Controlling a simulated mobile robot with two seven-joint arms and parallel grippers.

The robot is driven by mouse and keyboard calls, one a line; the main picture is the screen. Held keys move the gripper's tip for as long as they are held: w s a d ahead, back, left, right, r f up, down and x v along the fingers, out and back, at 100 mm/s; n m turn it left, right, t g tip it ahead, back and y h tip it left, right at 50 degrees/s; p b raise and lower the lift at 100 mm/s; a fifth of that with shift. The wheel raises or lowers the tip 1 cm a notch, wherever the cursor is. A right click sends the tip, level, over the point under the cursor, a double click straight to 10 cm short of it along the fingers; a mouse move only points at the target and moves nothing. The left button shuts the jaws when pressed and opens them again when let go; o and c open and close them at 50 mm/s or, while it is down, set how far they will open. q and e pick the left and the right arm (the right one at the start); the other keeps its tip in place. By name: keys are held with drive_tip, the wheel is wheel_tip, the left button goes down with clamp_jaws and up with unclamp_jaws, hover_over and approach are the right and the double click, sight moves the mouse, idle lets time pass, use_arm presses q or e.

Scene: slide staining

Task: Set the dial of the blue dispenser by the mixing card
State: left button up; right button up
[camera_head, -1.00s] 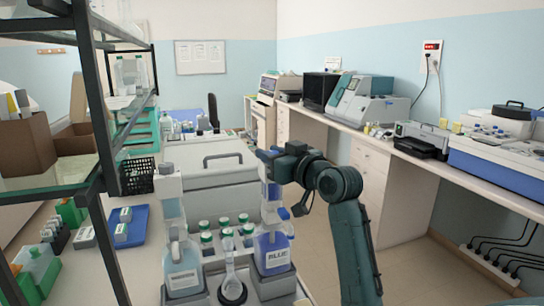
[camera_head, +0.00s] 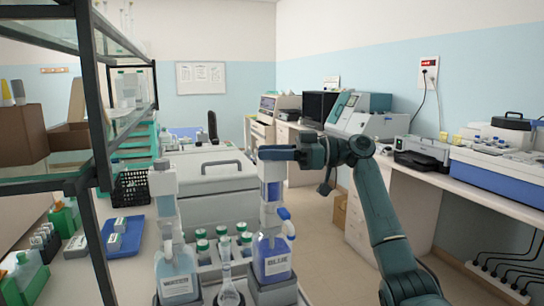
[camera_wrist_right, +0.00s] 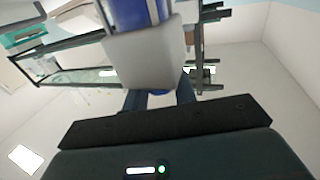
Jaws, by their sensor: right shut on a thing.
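The blue dispenser (camera_head: 273,258) stands upright on the bench, a bottle labelled BLUE with a tall pale column and blue liquid inside. My right gripper (camera_head: 276,153) reaches in from the right at the column's top and is shut on the dial there. The fingers hide most of the dial in the head view. In the right wrist view, a bit of blue dial (camera_wrist_right: 160,92) shows between the fingers, beside the column's pale block (camera_wrist_right: 148,58). The dial's setting cannot be read. I cannot make out the mixing card. My left gripper is not in view.
A second dispenser (camera_head: 177,268) with pale liquid stands to the left. A glass flask (camera_head: 228,285) and several green-capped bottles (camera_head: 223,235) sit between them. A large grey lidded box (camera_head: 215,185) is behind. A metal-framed shelf (camera_head: 95,130) stands at the left.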

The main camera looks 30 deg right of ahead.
drive_tip(key=n+g+y, duration=0.1)
drive_tip(key=g, duration=0.1)
drive_tip(key=n+g+y+p, duration=0.1)
drive_tip(key=g, duration=0.1)
drive_tip(key=shift+r+n, duration=0.15)
drive_tip(key=shift+n, duration=0.25)
drive_tip(key=shift+n+g, duration=0.3)
drive_tip(key=shift+g, duration=0.5)
drive_tip(key=shift+f, duration=0.2)
drive_tip(key=o, duration=1)
